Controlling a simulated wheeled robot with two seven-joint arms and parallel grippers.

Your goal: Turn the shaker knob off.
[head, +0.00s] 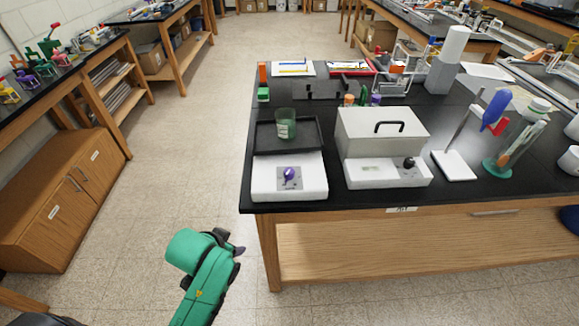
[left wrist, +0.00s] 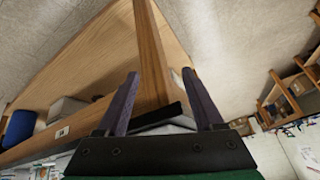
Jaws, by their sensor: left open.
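The shaker (head: 262,190) is a white box at the front left corner of the black-topped bench. Its purple knob (head: 289,176) sits on a grey plate on the front face. A dark tray (head: 265,147) lies on top of the shaker, with a greenish beaker (head: 286,124) on it. My left gripper (head: 240,249) is at the end of my green arm, over the floor, below and to the left of the shaker, apart from it. In the left wrist view its two purple fingers are spread with nothing held between them (left wrist: 163,90). My right gripper is out of view.
A white lidded box (head: 382,135) with a black knob (head: 409,162) stands right of the shaker. A stand with a blue and red tool (head: 493,112) is farther right. The bench's wooden leg (head: 268,250) is near my left gripper. The floor (head: 190,150) to the left is clear.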

